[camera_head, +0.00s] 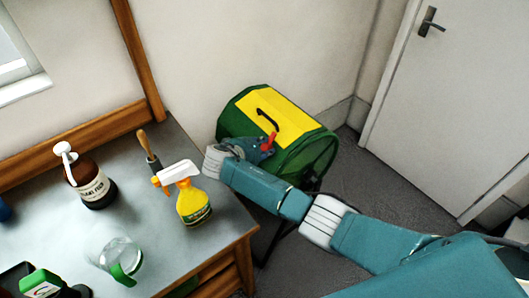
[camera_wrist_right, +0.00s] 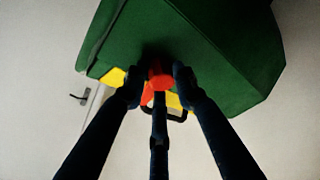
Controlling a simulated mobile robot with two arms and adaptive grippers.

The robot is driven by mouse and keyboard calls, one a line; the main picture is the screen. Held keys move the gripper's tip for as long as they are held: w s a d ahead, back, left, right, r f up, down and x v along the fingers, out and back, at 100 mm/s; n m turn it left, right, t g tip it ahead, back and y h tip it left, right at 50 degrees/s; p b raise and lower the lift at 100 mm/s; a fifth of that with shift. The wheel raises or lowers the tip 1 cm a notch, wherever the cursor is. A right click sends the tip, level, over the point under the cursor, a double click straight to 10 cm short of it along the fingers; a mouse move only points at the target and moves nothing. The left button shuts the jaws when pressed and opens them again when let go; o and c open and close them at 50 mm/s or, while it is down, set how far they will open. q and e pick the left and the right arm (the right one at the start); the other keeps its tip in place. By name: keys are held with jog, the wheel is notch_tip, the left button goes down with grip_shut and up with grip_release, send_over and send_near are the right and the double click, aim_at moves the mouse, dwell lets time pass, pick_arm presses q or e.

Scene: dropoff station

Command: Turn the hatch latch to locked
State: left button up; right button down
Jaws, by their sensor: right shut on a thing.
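A green drum-like bin (camera_head: 312,160) with a yellow hatch (camera_head: 287,122) and a black handle (camera_head: 266,118) stands by the wall beyond the table. The red hatch latch (camera_head: 271,139) sits at the hatch's front edge. My right gripper (camera_head: 264,147) reaches it from the front. In the right wrist view, the fingers of my right gripper (camera_wrist_right: 157,82) are shut around the red latch (camera_wrist_right: 158,74), below the green body (camera_wrist_right: 205,45). The fingers partly hide the latch and the yellow hatch. My left gripper is not in view.
The grey table (camera_head: 148,218) at left carries a brown pump bottle (camera_head: 92,184), a yellow spray bottle (camera_head: 193,203), a wooden-handled tool (camera_head: 147,150) and a clear jug (camera_head: 121,258). A white door (camera_head: 455,110) is at right.

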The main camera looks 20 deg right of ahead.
jog(key=shift+w+a+r+m+b, duration=0.3)
jog(key=shift+r+m+b, duration=0.05)
jog(key=shift+m, duration=0.05)
jog(key=shift+r, duration=0.1)
jog(key=c, duration=1.5)
grip_release()
jog(key=shift+o, duration=0.2)
jog(key=shift+f, duration=0.2)
notch_tip(320, 180, up, 10)
